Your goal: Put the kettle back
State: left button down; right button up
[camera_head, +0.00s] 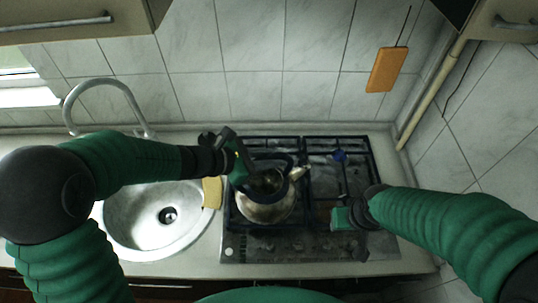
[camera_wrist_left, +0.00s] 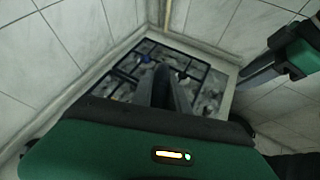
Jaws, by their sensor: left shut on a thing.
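A shiny metal kettle (camera_head: 265,207) with a dark handle and a spout pointing right is at the left part of the gas stove (camera_head: 290,243). My left gripper (camera_head: 247,170) is at the kettle's handle and shut on it. I cannot tell whether the kettle's base touches the burner grate. In the left wrist view, my gripper's housing (camera_wrist_left: 150,150) covers the lower part, and the kettle is hidden there. My right gripper (camera_head: 343,217) is over the front right of the stove, beside the kettle; its fingers do not show clearly.
A round steel sink (camera_head: 130,235) with a tap (camera_head: 105,82) is left of the stove. A yellow sponge (camera_head: 212,192) lies between them. A wooden board (camera_head: 386,69) hangs on the tiled wall. A pipe (camera_head: 430,95) runs down the right corner. The right burners are free.

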pick_arm(q)
jog(key=shift+w+d, duration=0.2)
jog(key=shift+w, duration=0.5)
jog(key=f, duration=0.1)
jog(key=f+p, duration=0.1)
jog(key=f, duration=0.1)
jog(key=shift+w+f, duration=0.3)
jog(key=shift+w, duration=0.05)
jog(key=shift+f+b, duration=0.35)
jog(key=shift+b, duration=0.05)
jog(key=c, duration=1.3)
grip_release()
jog(key=shift+s, duration=0.1)
